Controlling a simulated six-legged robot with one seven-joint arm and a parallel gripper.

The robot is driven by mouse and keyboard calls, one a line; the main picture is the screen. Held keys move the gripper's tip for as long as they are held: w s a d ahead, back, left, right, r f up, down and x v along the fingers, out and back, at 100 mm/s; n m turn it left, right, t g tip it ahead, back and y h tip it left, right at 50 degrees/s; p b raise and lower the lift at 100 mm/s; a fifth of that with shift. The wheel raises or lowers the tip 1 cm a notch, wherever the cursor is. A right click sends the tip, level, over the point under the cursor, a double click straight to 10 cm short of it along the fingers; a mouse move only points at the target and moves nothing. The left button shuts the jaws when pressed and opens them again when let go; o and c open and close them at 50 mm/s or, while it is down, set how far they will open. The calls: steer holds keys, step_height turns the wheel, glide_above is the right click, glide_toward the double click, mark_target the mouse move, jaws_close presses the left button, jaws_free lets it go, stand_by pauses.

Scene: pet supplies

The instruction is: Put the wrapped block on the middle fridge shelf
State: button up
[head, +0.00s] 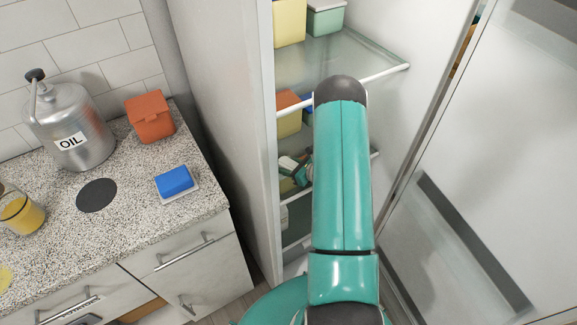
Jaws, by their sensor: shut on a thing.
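My arm reaches into the open fridge and hides much of its inside. My gripper (297,169) shows only in part, to the left of the arm and at the level of a lower shelf. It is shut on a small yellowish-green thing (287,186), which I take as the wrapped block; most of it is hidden. I cannot tell whether it touches the shelf. The fridge has a glass upper shelf (345,55) and lower shelves behind my arm. A shelf edge (296,243) shows low on the left.
A yellow container with an orange lid (288,122) is in the fridge above my gripper. Yellow (289,22) and green (326,20) tubs stand on the glass shelf. On the counter are an oil can (72,125), an orange box (150,118) and a blue block (174,181) on a white dish.

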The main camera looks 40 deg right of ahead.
steer(key=shift+f, duration=0.15)
steer(key=o, duration=1.1)
steer(key=shift+w, duration=0.1)
steer(key=shift+s+d+r, duration=0.15)
steer(key=shift+s+r, duration=0.05)
steer(key=shift+s, duration=0.05)
steer(key=v, duration=1.1)
steer(key=shift+s+r, duration=0.1)
steer(key=shift+s, duration=0.1)
